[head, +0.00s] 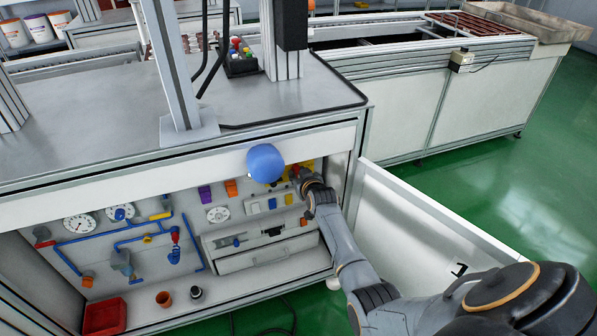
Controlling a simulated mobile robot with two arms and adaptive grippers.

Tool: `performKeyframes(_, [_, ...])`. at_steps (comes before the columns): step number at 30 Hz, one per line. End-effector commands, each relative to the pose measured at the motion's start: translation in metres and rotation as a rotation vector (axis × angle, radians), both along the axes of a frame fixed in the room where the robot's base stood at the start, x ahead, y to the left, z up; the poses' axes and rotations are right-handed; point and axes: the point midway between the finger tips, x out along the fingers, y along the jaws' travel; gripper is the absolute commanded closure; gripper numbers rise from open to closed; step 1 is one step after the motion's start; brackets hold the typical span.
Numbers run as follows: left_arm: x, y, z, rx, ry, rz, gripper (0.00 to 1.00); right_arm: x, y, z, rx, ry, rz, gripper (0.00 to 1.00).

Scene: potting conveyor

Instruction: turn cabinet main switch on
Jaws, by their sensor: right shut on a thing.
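The open cabinet (143,270) under the worktop shows a panel of gauges, pipes and switches. The main switch (295,171), red on yellow, is at the panel's upper right, partly hidden by my gripper. My right gripper (302,180) reaches in from the right and is shut on the switch handle; its fingertips are small and hard to make out. The switch's exact angle cannot be told. My left gripper is not in view.
A round blue thing (265,163) is just left of my right gripper. The open cabinet door (420,235) stands to the right, beside my right arm. A red bin (104,317) and a small orange pot (164,299) are on the cabinet floor.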

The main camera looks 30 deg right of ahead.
Motion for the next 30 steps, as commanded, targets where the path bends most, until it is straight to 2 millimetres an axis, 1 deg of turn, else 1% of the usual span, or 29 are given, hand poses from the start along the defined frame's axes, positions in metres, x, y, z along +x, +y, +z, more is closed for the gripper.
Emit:
performKeyframes(3, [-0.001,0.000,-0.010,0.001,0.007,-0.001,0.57,0.000,-0.002,0.002,0.048,-0.014,-0.001,1.00])
performKeyframes(10, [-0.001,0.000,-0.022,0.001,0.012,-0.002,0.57,0.000,-0.002,0.001,0.124,-0.031,-0.002,1.00])
performKeyframes(26, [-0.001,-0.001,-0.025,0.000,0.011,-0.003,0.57,0.000,-0.002,0.001,0.151,-0.039,-0.002,1.00])
performKeyframes(27, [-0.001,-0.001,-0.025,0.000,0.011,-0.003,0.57,0.000,-0.002,0.001,0.151,-0.039,-0.002,0.71])
performKeyframes(28, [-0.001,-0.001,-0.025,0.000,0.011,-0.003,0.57,0.000,-0.002,0.001,0.150,-0.038,-0.001,0.65])
performKeyframes(29, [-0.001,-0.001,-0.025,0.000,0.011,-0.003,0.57,0.000,-0.001,0.001,0.150,-0.038,-0.001,0.62])
performKeyframes(30, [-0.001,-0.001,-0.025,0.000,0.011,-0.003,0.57,0.000,-0.001,0.001,0.150,-0.038,-0.001,0.62])
